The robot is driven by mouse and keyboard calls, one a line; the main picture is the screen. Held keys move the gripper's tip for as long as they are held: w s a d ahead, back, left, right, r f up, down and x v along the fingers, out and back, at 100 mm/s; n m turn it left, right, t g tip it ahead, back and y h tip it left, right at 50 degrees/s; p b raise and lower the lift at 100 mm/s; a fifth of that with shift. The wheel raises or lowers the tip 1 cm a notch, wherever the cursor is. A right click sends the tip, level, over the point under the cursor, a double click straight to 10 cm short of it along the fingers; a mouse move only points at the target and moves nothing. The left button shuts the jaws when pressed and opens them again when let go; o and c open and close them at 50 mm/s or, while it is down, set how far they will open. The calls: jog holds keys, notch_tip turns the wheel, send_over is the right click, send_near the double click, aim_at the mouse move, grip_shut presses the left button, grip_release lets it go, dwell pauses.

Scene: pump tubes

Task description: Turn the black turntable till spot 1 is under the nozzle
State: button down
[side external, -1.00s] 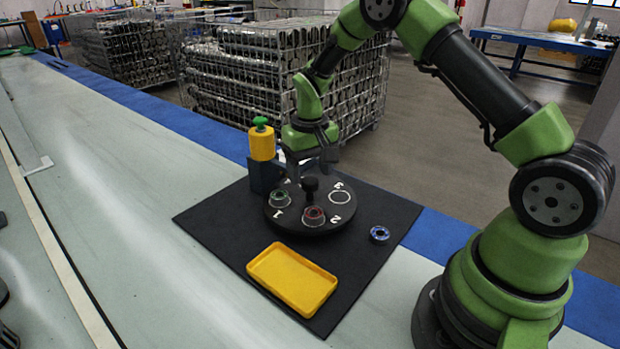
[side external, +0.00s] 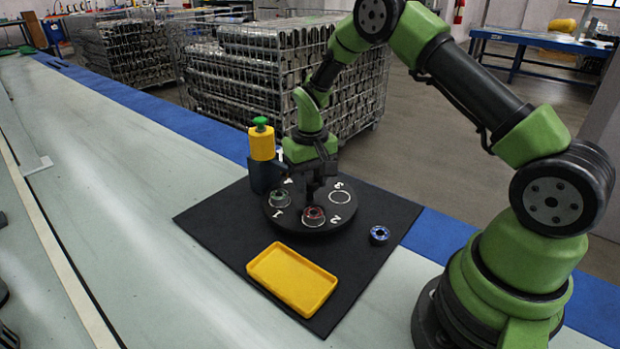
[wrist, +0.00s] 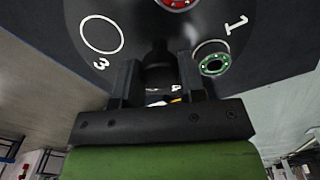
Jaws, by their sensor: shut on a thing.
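The black turntable (side external: 290,222) lies on the black mat, with white marks 1, 2 and 3 facing the camera. Spot 1, at front left, holds a green-ringed part (side external: 280,199). Spot 2, at front, holds a red-ringed part (side external: 313,215). Spot 3 (side external: 340,197), at right, is an empty circle. Spot 4 is mostly hidden at the back. The yellow pump with a green top (side external: 262,144) stands at the back left rim; its nozzle is not clear. My gripper (side external: 311,191) is shut on the turntable's black centre knob (wrist: 158,62), fingers on both sides in the wrist view.
A yellow tray (side external: 292,278) lies on the mat (side external: 225,222) in front of the turntable. A blue ring part (side external: 379,234) lies on the mat to the right. A dark blue block (side external: 264,178) under the yellow pump stands close to my gripper's left.

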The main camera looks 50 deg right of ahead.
aim_at(310, 179)
jog(key=shift+m, duration=4.5)
jog(key=c, duration=0.7)
grip_release()
notch_tip(310, 179, up, 10)
